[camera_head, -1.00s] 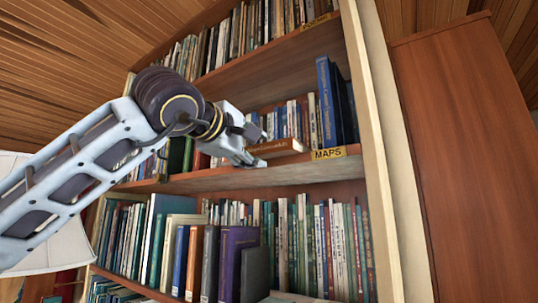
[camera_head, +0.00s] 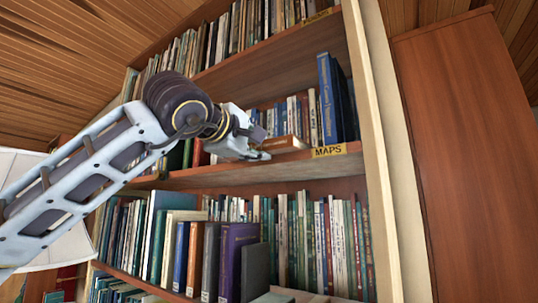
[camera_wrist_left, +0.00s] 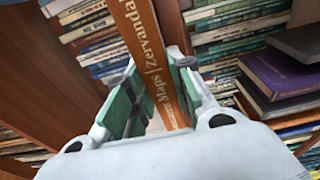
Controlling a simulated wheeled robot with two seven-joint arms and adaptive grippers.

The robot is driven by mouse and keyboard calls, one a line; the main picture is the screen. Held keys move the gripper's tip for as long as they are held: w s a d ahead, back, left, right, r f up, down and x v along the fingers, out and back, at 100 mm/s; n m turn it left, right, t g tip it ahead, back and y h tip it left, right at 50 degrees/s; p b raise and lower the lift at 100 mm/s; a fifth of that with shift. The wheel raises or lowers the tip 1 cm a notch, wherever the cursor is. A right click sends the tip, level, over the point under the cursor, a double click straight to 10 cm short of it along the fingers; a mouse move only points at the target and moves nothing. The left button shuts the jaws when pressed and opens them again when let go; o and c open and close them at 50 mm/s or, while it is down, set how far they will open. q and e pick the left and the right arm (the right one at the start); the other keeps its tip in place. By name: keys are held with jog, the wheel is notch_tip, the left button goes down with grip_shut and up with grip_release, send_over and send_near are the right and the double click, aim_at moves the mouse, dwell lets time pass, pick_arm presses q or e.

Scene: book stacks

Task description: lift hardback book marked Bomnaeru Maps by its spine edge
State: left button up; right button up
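An orange-brown hardback (camera_head: 286,142) lies flat on the middle shelf with its spine facing out. In the left wrist view its spine (camera_wrist_left: 143,35) shows "Maps | Zervanda…" in pale letters; the rest of the title is hidden near the gripper. My left gripper (camera_head: 262,148) is at the left end of this book. In the left wrist view its green-padded fingers (camera_wrist_left: 158,90) stand on both sides of the spine, close to it. They look open around the book; firm contact does not show. My right gripper is not in view.
A yellow "MAPS" label (camera_head: 328,151) is on the shelf edge, just right of the book. The shelf below is full of upright books. A wooden side panel (camera_head: 468,150) stands at the right.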

pick_arm(q)
grip_shut()
jog(key=shift+r, duration=0.9)
notch_tip(320, 180, up, 7)
jog(key=shift+f+p, duration=0.2)
jog(key=shift+p, duration=0.2)
jog(key=shift+r, duration=0.85)
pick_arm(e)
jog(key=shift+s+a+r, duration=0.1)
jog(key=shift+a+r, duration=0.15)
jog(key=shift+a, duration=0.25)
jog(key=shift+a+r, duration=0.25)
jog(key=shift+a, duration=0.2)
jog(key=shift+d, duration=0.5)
